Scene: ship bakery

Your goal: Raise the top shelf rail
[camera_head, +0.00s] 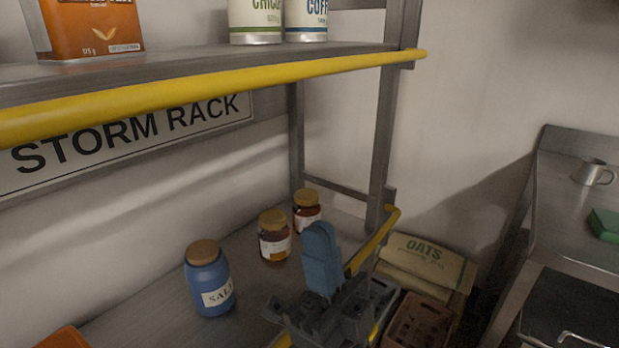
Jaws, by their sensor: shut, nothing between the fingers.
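The yellow top shelf rail (220,83) runs along the front edge of the upper shelf, from the left edge of the head view to the rack's right post. It sits at about the height of the shelf board. My gripper (319,234) has blue fingers pointing up and is shut, with nothing between them. It is below the top rail in the picture and apart from it, in front of the lower shelf.
The upper shelf (200,62) holds an orange tin (92,28) and two white canisters. The lower shelf (150,290) holds a blue salt jar (208,280) and two amber jars. A lower yellow rail (375,240), crates, an oats sack (425,262) and a steel counter (560,215) are right.

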